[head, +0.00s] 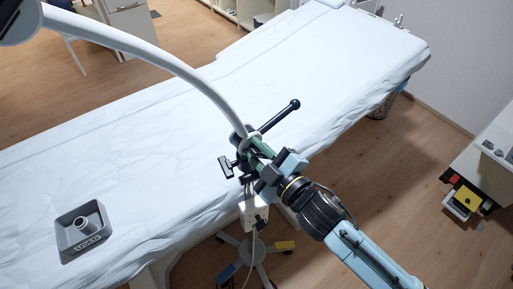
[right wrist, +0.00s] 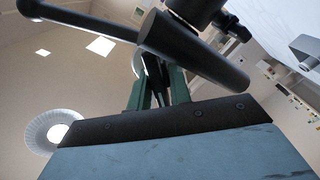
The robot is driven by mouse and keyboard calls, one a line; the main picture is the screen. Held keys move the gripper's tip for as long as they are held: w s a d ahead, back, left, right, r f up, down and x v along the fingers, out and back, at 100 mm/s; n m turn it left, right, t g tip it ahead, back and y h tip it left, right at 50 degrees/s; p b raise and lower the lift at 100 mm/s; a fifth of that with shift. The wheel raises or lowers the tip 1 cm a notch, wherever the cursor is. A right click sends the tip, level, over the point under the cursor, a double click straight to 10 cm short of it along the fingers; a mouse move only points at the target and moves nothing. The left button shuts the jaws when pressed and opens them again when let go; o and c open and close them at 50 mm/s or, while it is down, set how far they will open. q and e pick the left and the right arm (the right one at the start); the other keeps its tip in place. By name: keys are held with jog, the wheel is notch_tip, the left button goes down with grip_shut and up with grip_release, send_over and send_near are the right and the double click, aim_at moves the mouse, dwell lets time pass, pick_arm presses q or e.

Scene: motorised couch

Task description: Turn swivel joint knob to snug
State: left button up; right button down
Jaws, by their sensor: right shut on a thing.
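The swivel joint (head: 243,144) is a dark clamp-like block at the foot of a curved grey lamp arm (head: 178,62). A black lever with a ball end (head: 294,104) sticks out to its upper right, and a black T-shaped handle (head: 226,166) to its lower left. My right gripper (head: 257,148) reaches in from the lower right, its green fingers at the joint. In the right wrist view the fingers (right wrist: 159,88) are shut on a dark narrow part, the swivel joint knob, mostly hidden between them. A thick black bar (right wrist: 195,50) crosses in front. My left gripper is not in view.
The couch with a white sheet (head: 120,135) lies behind the joint. A grey tray (head: 84,232) with a ring-shaped part sits on it at left. A wheeled stand base (head: 245,249) and hanging cable are below. A white cabinet (head: 480,165) stands at right.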

jog(key=c, duration=1.6)
grip_release()
jog(key=shift+o, duration=0.2)
jog(key=b+v, duration=0.1)
jog(key=v, duration=1.2)
jog(key=shift+s, duration=0.2)
jog(key=shift+d, duration=0.1)
